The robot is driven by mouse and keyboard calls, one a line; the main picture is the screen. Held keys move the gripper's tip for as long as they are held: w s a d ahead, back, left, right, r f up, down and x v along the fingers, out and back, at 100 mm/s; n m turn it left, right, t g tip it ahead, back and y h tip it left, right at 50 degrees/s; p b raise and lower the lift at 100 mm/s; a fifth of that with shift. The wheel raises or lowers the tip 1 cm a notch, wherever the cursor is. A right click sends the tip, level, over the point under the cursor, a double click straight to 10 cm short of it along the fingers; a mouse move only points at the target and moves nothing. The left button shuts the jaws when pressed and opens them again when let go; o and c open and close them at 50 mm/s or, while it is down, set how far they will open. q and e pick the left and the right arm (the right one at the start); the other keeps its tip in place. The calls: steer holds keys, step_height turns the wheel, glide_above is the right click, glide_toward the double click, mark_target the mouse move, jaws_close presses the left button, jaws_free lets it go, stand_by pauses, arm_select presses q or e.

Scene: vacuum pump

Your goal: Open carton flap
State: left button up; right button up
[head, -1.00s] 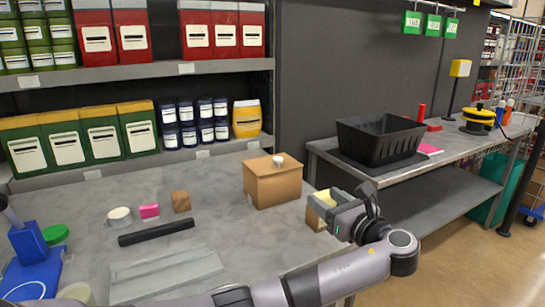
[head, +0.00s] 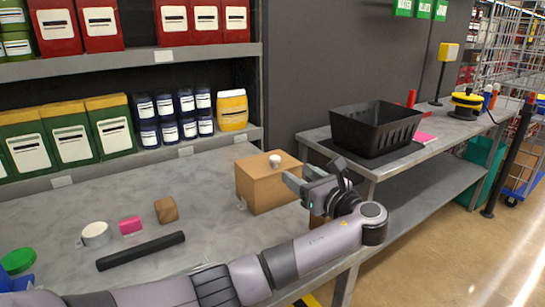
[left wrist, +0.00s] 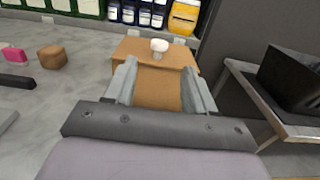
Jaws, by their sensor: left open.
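A closed brown carton (head: 268,188) with a white knob (head: 275,161) on its top stands on the grey table's right part. It also shows straight ahead in the left wrist view (left wrist: 158,92), with the knob (left wrist: 159,46) on top. My left gripper (head: 312,172) is open and empty, just right of the carton in the head view. In the left wrist view its two fingers (left wrist: 157,72) point at the carton, one on each side of its face. I cannot tell whether they touch it. My right gripper is not in view.
A small brown box (head: 317,221) is mostly hidden below my left gripper. A black bar (head: 140,250), a pink block (head: 130,225), a white round item (head: 96,234) and a brown block (head: 166,209) lie left on the table. A black crate (head: 375,130) stands on the right bench.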

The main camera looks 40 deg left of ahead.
mark_target(278, 160)
arm_select(q)
steer(key=x, duration=1.1)
steer(key=shift+c, duration=0.3)
jaws_close()
